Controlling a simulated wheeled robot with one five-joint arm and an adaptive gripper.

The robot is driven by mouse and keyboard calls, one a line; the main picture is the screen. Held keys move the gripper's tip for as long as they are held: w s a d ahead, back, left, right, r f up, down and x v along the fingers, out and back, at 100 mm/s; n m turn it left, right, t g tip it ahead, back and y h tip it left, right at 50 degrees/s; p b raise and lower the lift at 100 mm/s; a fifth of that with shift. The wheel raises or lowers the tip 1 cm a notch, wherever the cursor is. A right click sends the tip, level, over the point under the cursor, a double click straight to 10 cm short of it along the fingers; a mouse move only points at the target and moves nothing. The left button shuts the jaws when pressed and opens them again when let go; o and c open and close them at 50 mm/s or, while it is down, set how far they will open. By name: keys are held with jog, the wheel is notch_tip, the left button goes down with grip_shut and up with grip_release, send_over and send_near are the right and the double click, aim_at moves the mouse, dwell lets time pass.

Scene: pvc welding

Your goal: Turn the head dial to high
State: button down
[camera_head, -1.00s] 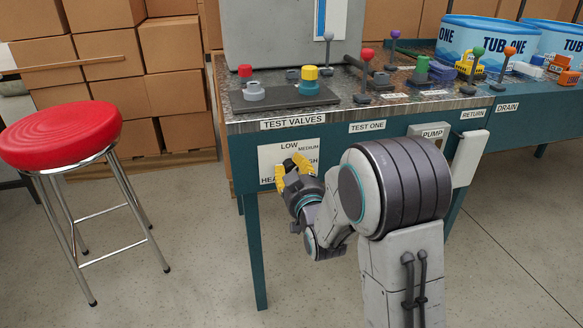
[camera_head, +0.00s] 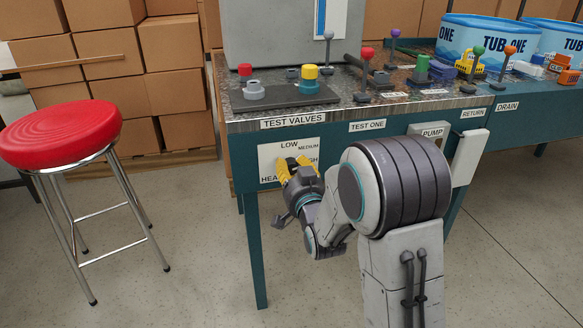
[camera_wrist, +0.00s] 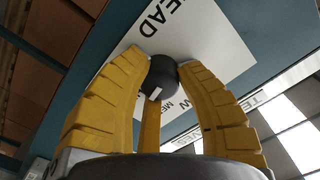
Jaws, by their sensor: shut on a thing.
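The head dial (camera_wrist: 158,72) is a dark round knob with a small white mark, seen in the wrist view on a white label plate (camera_wrist: 205,38). My gripper (camera_wrist: 163,72) is shut on the dial, with its yellow fingers pressed around its sides. In the head view my gripper (camera_head: 291,165) is at the plate (camera_head: 268,152) on the bench front and hides the dial. The words LOW and MEDIUM show above it; the HIGH and HEAD labels are partly covered. I cannot tell which setting the white mark points to.
The teal bench (camera_head: 340,152) carries valves and coloured levers on top. A PUMP switch box (camera_head: 428,131) and a white panel (camera_head: 470,157) are on its front, right of my gripper. A red stool (camera_head: 62,135) stands left. Floor between stool and bench is clear.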

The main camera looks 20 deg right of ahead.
aim_at(291, 124)
jog(key=shift+w+r+m, duration=0.1)
jog(key=shift+r+m, duration=0.25)
jog(key=shift+m, duration=0.85)
jog(key=shift+d, duration=0.1)
jog(key=c, duration=1.3)
grip_release()
jog(key=o, duration=0.5)
jog(key=shift+f, duration=0.2)
jog(key=shift+c, duration=0.2)
notch_tip(291, 124, up, 10)
jog(key=shift+d, duration=0.15)
jog(key=shift+r, duration=0.1)
